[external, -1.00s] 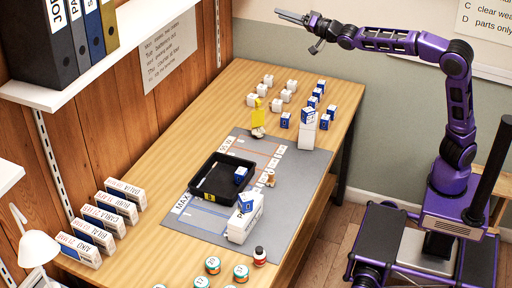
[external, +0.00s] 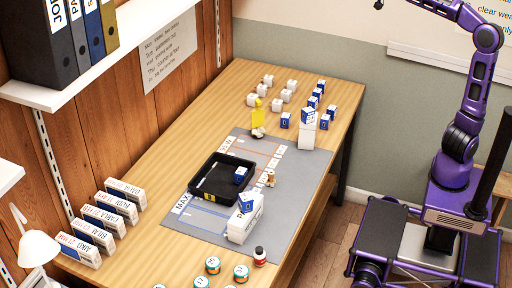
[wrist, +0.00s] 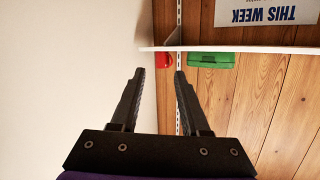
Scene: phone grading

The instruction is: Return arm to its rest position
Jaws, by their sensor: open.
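My gripper (wrist: 158,85) shows in the wrist view with its two dark fingers apart and nothing between them. It faces the wall and a shelf edge, away from the table. A black tray (external: 212,200) on the grey mat (external: 290,190) holds a small blue and white box (external: 240,175).
Several blue and white boxes and white items stand at the table's far end. White boxes (external: 88,232) line its left side, by a lamp (external: 38,247). In the wrist view, a red item (wrist: 164,60) and a green item (wrist: 210,60) are by a white shelf (wrist: 240,49).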

